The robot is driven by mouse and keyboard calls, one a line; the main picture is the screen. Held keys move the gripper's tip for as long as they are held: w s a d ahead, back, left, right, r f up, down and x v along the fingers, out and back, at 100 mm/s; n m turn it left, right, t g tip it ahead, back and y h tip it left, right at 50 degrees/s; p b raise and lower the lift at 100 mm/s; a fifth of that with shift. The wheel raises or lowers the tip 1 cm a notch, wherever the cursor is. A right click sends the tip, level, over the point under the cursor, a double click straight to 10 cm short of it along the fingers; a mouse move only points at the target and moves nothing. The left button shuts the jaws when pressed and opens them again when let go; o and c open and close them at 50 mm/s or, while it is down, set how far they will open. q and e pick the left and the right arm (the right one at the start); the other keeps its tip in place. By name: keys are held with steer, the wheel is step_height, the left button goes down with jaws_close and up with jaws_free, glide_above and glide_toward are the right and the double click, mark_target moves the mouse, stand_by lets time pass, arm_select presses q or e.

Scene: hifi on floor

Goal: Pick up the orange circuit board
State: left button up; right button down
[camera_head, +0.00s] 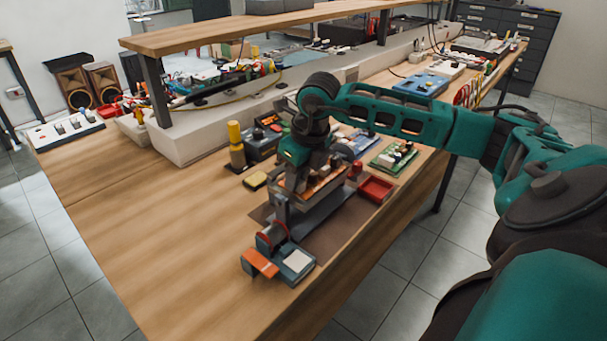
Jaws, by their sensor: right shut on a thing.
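My right gripper (303,188) comes in from the right on a teal arm and points down over the front part of the workbench. It is shut on the orange circuit board (326,184), which carries small pale components. The gripper partly hides the board. I cannot tell whether the board is clear of the dark mat (332,235) below. My left gripper is not in view.
A grey and teal device with an orange part (262,262) stands at the mat's front. A red tray (376,189) and a green circuit board (394,158) lie to the right. A yellow-topped cylinder (236,145) stands to the left. The wooden bench (150,230) is clear at left.

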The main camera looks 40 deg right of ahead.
step_height(320, 180, up, 24)
steer(key=p, duration=0.4)
steer(key=shift+p, duration=0.3)
stand_by(0.5)
